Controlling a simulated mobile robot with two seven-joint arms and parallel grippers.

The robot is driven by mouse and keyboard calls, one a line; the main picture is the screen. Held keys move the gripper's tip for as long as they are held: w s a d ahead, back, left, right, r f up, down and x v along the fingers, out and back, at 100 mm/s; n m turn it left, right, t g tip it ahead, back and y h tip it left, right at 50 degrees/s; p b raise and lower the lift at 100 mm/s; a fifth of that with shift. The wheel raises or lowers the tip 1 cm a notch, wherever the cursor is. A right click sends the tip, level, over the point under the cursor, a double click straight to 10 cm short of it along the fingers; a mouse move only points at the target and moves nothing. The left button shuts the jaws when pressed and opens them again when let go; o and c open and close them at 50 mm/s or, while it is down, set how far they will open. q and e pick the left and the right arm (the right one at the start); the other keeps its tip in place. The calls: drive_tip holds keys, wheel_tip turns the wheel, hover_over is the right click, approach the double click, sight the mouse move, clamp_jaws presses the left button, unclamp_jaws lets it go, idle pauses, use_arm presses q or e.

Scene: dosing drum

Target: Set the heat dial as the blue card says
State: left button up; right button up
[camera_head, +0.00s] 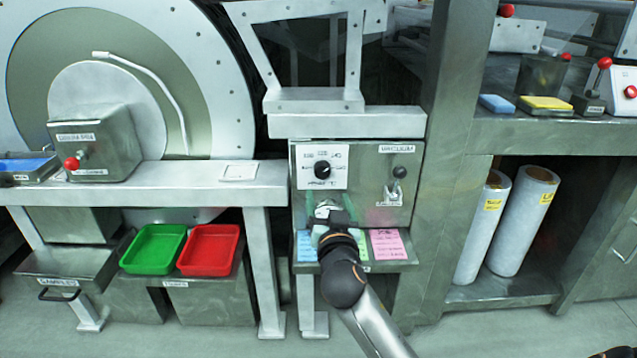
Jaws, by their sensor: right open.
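The heat dial (322,170) is a black round knob on a white plate on the front of the grey control box. Small marks stand around it, too small to read. The blue card (305,246) lies on the shelf below the box, partly hidden by my right gripper, and its text is not legible. My right gripper (325,209) is open and empty in front of the box, below the dial and apart from it. The dial's exact setting is hard to make out. My left gripper is not in view.
A pink card (388,244) and a mostly hidden green card (363,252) share the shelf. A vacuum switch (397,182) is right of the dial. Green (154,249) and red (209,250) trays stand at lower left. A grey post (445,150) rises right of the box.

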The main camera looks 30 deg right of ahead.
sight(323, 173)
drive_tip(key=b+x, duration=0.2)
drive_tip(key=x, duration=0.8)
drive_tip(key=shift+c, duration=0.4)
clamp_jaws()
